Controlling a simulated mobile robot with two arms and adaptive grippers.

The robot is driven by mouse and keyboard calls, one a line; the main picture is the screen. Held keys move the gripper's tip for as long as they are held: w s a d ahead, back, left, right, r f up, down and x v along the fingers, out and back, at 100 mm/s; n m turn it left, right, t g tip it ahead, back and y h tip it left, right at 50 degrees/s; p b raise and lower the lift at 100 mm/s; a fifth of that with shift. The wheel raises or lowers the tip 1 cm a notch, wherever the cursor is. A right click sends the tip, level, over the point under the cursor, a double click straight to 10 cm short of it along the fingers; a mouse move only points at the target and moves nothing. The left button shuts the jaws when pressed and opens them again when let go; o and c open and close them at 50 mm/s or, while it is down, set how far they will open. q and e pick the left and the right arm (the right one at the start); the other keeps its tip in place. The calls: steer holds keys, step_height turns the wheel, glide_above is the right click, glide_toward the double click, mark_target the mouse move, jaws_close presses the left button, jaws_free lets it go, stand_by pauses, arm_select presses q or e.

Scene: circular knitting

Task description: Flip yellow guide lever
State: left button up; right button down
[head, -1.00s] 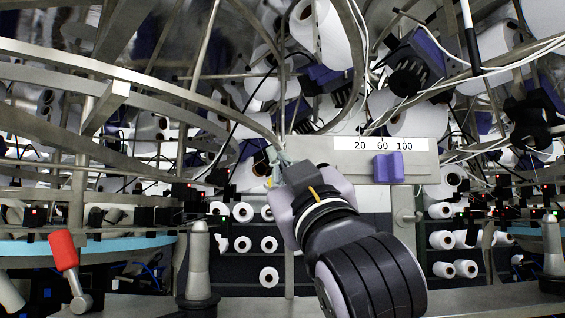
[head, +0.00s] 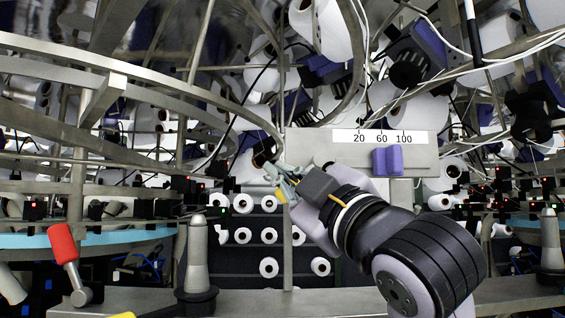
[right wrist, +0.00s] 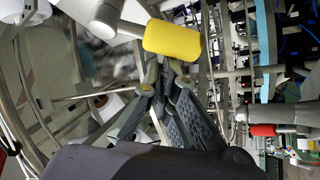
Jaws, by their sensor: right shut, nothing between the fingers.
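In the right wrist view a yellow lever handle (right wrist: 172,40) sits on a grey stem, just beyond my fingertips. My right gripper (right wrist: 165,75) is shut and empty, with a small gap in the picture between its tips and the handle. In the head view my right gripper (head: 273,174) points left, near the middle. A small yellow patch (head: 281,197) shows beside its fingers; I cannot tell for sure that it is the same handle. Another yellow piece (head: 122,315) is cut off at the bottom edge. My left gripper is not in view.
A red-handled lever (head: 63,245) and a grey conical post (head: 197,255) stand at the left. A purple slider (head: 387,160) sits on a plate marked 20, 60, 100. Metal rings, rods and cables crowd the space above; white yarn cones (head: 268,268) fill the background.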

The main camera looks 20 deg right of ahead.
steer(key=shift+s+d+f+n+g+y+b, duration=0.25)
steer(key=shift+d+f+n+g, duration=0.2)
steer(key=shift+d+f+n, duration=0.35)
steer(key=shift+s+d+f+n+g+y+b, duration=0.2)
steer(key=shift+d+f+n+g, duration=0.25)
steer(key=shift+d+f+n, duration=0.3)
steer(key=shift+y, duration=0.25)
steer(key=shift+w, duration=0.1)
